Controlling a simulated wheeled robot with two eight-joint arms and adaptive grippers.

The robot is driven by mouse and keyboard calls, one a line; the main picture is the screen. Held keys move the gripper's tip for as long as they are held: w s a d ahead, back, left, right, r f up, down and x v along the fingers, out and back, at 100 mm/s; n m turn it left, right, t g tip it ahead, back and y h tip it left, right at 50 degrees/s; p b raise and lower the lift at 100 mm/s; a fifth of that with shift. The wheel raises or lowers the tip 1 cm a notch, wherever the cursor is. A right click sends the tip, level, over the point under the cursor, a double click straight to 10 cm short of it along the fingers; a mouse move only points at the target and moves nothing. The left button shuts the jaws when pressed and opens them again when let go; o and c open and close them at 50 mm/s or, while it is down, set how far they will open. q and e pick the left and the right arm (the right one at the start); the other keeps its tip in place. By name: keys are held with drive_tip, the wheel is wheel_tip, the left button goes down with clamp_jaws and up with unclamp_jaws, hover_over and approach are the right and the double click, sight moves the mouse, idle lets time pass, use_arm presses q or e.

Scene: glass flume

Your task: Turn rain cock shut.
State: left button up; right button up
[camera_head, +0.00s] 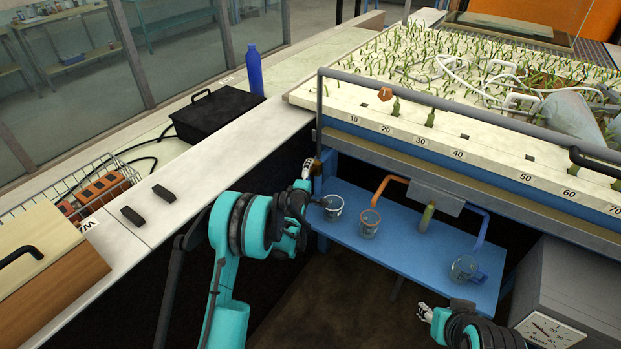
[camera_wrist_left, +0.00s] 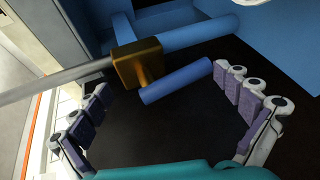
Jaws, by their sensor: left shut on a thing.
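The rain cock shows in the left wrist view as a brass body (camera_wrist_left: 139,63) with a blue handle (camera_wrist_left: 178,80). A grey pipe enters the body from the left; blue pipes show behind it. The handle points right and slightly up. In the head view the brass body (camera_head: 317,166) is small, at the foot of the grey pipe. My left gripper (camera_head: 308,170) is at the cock, its fingers (camera_wrist_left: 160,92) on either side of the handle and the right fingertip at its end. The exact contact is unclear. My right gripper (camera_head: 425,312) is low, away from the cock, its jaws unclear.
The planted flume bed (camera_head: 470,95) fills the upper right. A black box (camera_head: 216,112) and blue bottle (camera_head: 254,70) stand on the left ledge. A grey dial box (camera_head: 570,290) is at lower right.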

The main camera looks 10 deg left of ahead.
use_arm(q)
drive_tip(key=f+v, duration=0.1)
drive_tip(key=v, duration=0.8)
drive_tip(key=shift+s, duration=0.5)
use_arm(e)
drive_tip(key=shift+s+r, duration=0.1)
drive_tip(key=shift+s, duration=0.3)
use_arm(q)
drive_tip(key=shift+r, duration=0.15)
drive_tip(key=shift+c, duration=0.3)
